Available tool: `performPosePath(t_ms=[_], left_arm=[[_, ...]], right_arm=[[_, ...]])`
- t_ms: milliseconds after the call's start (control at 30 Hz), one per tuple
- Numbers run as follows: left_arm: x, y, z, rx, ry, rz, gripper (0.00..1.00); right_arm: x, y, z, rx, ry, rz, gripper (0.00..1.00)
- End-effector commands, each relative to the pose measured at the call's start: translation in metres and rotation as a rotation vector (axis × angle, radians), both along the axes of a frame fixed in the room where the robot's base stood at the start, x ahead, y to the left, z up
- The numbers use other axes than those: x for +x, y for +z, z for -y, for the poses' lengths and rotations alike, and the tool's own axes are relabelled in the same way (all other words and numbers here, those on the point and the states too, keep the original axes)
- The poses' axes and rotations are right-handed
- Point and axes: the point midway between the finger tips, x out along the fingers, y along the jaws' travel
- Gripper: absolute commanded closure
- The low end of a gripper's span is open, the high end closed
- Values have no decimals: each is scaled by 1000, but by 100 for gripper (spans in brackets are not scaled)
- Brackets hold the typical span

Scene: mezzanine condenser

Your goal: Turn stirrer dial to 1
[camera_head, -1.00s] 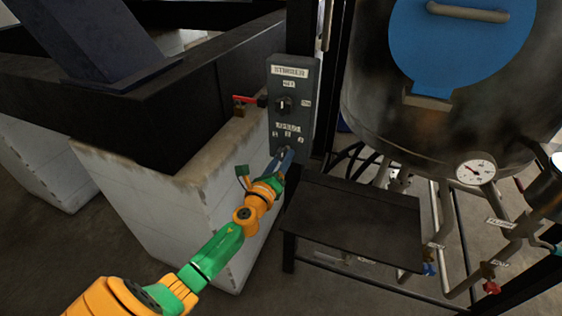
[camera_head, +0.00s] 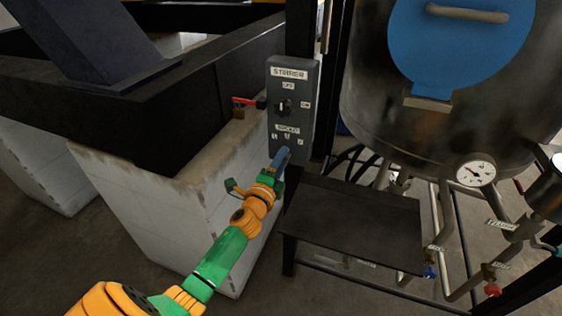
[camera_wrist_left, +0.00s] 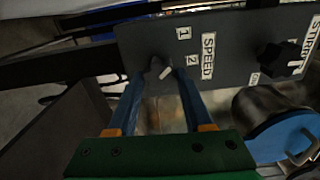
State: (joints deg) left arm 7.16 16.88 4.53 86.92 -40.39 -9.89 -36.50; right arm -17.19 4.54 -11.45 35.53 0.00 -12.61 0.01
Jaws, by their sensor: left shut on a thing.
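The grey stirrer panel (camera_head: 309,80) stands upright at the middle of the head view, with an upper OFF/ON knob (camera_head: 284,107) and a SPEED label (camera_head: 287,129) with numbers below it. My left gripper (camera_head: 281,156) is at the panel's lower end, below the numbers, and hides the speed dial in the head view. In the left wrist view the small dark speed dial (camera_wrist_left: 154,73) with a white pointer mark sits between the blue fingertips, near the labels 1 and 2 (camera_wrist_left: 191,60). My left gripper is shut on this dial. My right gripper is not in view.
A black table (camera_head: 350,220) stands right of my left arm. A steel vessel with a blue cover (camera_head: 455,45) and a gauge (camera_head: 476,170) stand at the right. A pale block wall (camera_head: 170,215) is close on the left. A red lever (camera_head: 244,101) is left of the panel.

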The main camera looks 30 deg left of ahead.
Motion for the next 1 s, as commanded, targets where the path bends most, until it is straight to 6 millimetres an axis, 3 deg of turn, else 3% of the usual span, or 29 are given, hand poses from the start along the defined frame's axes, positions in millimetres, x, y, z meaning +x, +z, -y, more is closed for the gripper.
performPosePath(t_ms=[333, 867, 900, 1000], left_arm=[[0, 0, 0, -126, 0, 28, 100], [0, 0, 0, -148, 0, 35, 100], [0, 0, 0, -148, 0, 35, 47], [0, 0, 0, -147, 0, 34, 20]], right_arm=[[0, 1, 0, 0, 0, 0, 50], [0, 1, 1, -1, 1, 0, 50], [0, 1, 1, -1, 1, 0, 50], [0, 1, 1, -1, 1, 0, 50]])
